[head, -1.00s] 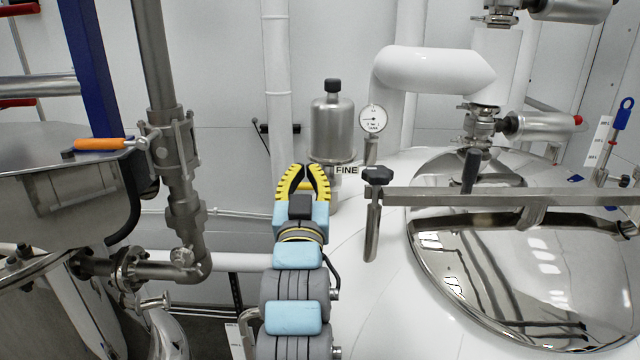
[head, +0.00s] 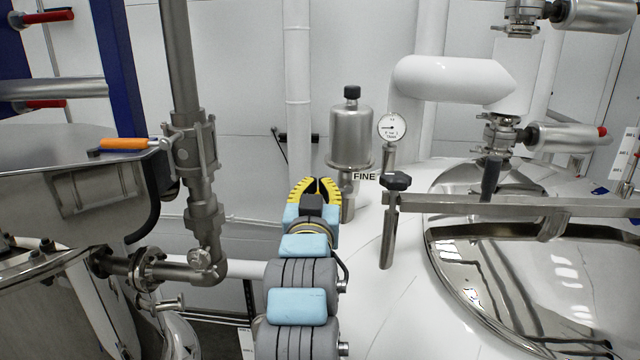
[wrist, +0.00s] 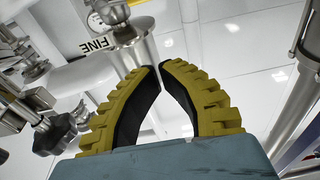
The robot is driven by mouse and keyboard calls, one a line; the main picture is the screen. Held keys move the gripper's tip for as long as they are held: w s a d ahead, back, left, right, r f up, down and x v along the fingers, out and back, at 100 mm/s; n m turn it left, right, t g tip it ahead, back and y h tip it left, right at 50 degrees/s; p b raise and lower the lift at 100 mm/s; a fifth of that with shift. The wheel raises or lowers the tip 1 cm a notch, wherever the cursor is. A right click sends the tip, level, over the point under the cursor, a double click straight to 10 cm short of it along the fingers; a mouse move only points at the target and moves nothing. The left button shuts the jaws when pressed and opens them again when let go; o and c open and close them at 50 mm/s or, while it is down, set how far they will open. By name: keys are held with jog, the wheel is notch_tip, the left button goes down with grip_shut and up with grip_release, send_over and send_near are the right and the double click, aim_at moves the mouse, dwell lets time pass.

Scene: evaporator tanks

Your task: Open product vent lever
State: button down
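My gripper (head: 317,182) has yellow, ribbed fingers and is in front of and below the steel canister (head: 350,138) with the FINE label (head: 364,176). No lever is marked as the product vent. An orange-handled lever (head: 124,144) lies level on the steel pipe valve at left, well away from my gripper. The canister's underside is partly hidden by my gripper.
A pressure gauge (head: 392,127) and a black knob (head: 397,181) on a steel bar stand right of the canister. The large polished lid (head: 520,290) fills the right. A steel pipe (head: 184,70) rises at left.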

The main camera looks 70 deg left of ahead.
jog(key=p+x, duration=0.2)
jog(key=x, duration=0.7)
jog(key=shift+a+r+p, duration=0.1)
jog(key=shift+a+p, duration=0.05)
jog(key=shift+p, duration=0.25)
jog(key=shift+w+a, duration=0.2)
jog(key=shift+s+d+f+p, duration=0.15)
jog(key=shift+f+p, duration=0.1)
jog(key=shift+f, duration=0.4)
jog(key=shift+d+f+p, duration=0.15)
jog(key=shift+f+p, duration=0.15)
jog(key=shift+f, duration=0.4)
jog(key=shift+s+d+f+p, duration=0.15)
jog(key=shift+f+p, duration=0.1)
jog(key=shift+f, duration=0.4)
jog(key=shift+w+f+b, duration=0.1)
jog(key=shift+f+b, duration=0.05)
jog(key=shift+b, duration=0.15)
